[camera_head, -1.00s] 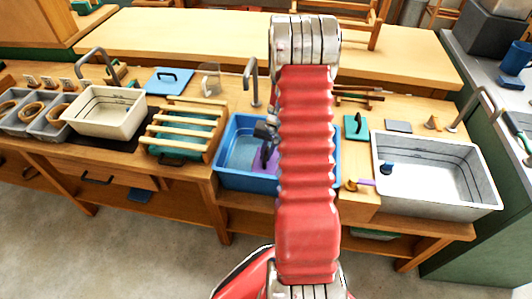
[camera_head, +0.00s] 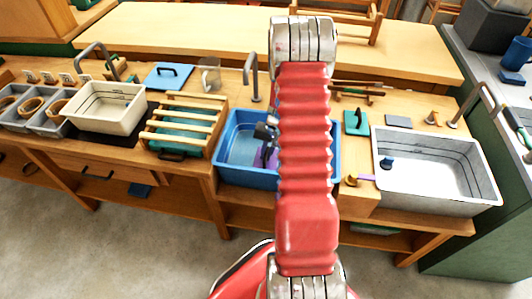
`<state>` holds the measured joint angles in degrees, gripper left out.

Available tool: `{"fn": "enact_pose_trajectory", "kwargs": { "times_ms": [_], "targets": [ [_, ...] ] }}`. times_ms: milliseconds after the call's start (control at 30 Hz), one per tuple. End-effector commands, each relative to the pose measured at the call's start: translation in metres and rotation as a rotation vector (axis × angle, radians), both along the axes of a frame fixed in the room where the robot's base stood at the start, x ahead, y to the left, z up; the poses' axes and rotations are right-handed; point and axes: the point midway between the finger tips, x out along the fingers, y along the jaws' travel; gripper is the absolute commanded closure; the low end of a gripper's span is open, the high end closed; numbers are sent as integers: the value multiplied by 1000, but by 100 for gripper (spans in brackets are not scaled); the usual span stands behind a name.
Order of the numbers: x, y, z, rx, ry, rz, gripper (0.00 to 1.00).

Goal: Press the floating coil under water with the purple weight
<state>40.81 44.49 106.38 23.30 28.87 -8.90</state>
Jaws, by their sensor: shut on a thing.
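The blue tub (camera_head: 224,160) stands in the middle of the bench and holds water. My gripper (camera_head: 265,152) is down inside the tub, partly hidden behind my red arm. It is shut on the purple weight (camera_head: 272,160), of which a sliver shows beside the arm. I cannot make out a floating coil in the tub; the arm hides its middle and right part. Whether the weight touches a coil cannot be told.
Left of the tub is a slatted wooden rack (camera_head: 180,125), then a cream basin (camera_head: 105,108) and grey bins (camera_head: 52,120) with tan coils. A grey basin (camera_head: 440,195) stands to the right. Metal taps (camera_head: 251,78) rise behind the tub.

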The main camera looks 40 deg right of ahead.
Motion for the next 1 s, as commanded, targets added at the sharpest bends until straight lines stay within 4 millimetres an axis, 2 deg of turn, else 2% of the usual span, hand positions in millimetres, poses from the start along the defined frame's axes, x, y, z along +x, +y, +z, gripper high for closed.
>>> {"fn": "enact_pose_trajectory", "kwargs": {
  "times_ms": [433, 467, 767, 967, 1000],
  "targets": [
    [0, 0, -4, -1, -1, 0, 100],
    [0, 0, -4, -1, -1, 0, 88],
    [0, 0, -4, 0, 0, 0, 67],
    [-1, 0, -6, 1, 2, -1, 68],
    [-1, 0, -6, 1, 2, -1, 65]
  ]
}}
